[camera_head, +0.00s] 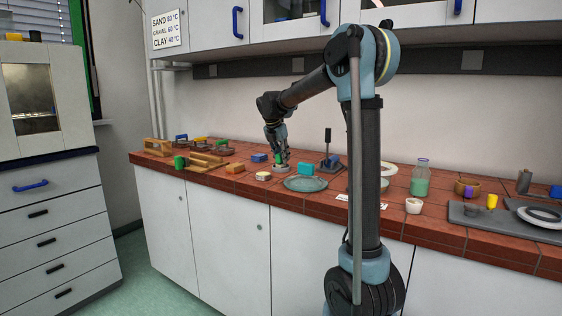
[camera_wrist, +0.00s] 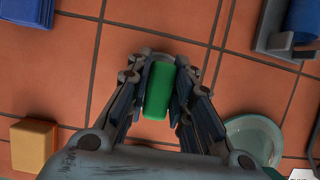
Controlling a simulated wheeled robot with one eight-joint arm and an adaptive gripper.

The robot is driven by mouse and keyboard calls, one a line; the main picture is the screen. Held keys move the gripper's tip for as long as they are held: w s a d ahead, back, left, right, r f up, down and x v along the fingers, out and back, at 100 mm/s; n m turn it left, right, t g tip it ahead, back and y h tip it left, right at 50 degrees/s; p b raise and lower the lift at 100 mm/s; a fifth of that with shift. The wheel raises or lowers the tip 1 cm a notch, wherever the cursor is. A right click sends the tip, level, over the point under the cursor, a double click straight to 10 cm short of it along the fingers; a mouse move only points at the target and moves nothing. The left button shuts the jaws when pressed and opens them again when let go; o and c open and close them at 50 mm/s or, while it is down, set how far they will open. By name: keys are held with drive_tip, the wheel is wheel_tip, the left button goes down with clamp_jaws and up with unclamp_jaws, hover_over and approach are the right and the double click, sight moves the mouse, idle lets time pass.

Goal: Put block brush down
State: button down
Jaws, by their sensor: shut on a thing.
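The block brush appears to be the green block (camera_wrist: 158,90) between my fingers; in the head view a bit of green (camera_head: 278,159) shows at the fingertips. My gripper (camera_wrist: 159,88) is shut on it, with one finger along each side. In the head view my gripper (camera_head: 279,154) points down, low over the tiled bench (camera_head: 225,170). A pale round shape (camera_head: 281,168) shows just under it. I cannot tell whether the brush touches the bench.
A blue block (camera_head: 259,158) and an orange block (camera_head: 235,168) lie left of my gripper. A grey-green plate (camera_head: 306,184) is at front right, and a dark stand (camera_head: 328,160) is to the right. Wooden racks (camera_head: 205,161) stand further left. Bare tiles lie beyond the brush in the wrist view.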

drive_tip(key=shift+f, duration=0.5)
drive_tip(key=shift+f, duration=0.1)
drive_tip(key=c, duration=1.4)
unclamp_jaws()
drive_tip(key=v, duration=1.2)
drive_tip(key=shift+d, duration=0.1)
